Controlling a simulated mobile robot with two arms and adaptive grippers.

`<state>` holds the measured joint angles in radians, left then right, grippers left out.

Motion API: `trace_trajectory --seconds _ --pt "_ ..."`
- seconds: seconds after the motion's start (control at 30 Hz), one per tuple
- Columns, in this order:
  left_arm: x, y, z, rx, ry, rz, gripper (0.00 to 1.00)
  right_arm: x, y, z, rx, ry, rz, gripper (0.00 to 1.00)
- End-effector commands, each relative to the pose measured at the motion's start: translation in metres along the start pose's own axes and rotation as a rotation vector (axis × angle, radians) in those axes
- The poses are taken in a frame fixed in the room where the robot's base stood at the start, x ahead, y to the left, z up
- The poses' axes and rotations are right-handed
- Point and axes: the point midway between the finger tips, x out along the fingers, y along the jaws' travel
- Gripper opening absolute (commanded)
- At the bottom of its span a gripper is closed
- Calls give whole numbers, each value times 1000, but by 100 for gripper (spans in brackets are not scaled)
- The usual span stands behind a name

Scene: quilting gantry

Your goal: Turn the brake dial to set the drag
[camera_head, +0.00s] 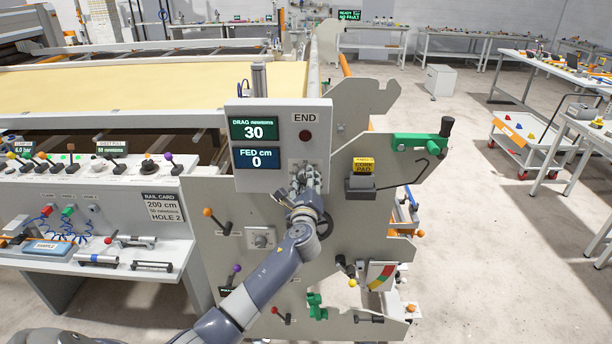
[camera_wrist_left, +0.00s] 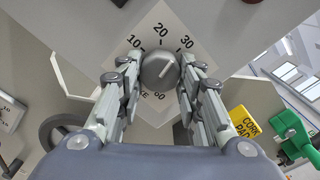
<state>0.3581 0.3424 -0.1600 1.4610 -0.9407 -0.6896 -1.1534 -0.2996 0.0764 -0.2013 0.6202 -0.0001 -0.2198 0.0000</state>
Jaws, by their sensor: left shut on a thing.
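The brake dial (camera_wrist_left: 158,71) is a round grey knob on a white scale plate, with 10, 20 and 30 legible around it in the left wrist view. My left gripper (camera_wrist_left: 160,74) has its two fingers on either side of the knob and is shut on it. In the head view the same gripper (camera_head: 306,178) reaches up to the lower part of the grey display box (camera_head: 315,125) and hides the dial. The drag display (camera_head: 254,129) reads 30 newtons. The fed display (camera_head: 257,158) reads 0 cm. My right gripper is in neither view.
A rail card (camera_head: 163,207) reads 200 cm, 50 newtons, hole 2. Several knobbed levers and another dial (camera_head: 261,238) surround my arm.

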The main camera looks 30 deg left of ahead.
Motion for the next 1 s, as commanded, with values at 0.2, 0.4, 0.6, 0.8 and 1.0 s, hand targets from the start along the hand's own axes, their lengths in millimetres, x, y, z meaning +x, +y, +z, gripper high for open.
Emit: trace_trajectory --seconds 0.2,0.4,0.6,0.8,1.0 --pt "0 1 0 57 0 0 10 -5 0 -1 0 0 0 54" --pt "0 1 -1 55 0 0 36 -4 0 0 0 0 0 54" --pt "0 1 0 54 0 0 54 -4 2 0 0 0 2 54" --pt "0 1 0 53 0 0 54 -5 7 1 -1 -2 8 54" --pt "-12 1 -2 53 2 -1 54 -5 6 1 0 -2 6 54"
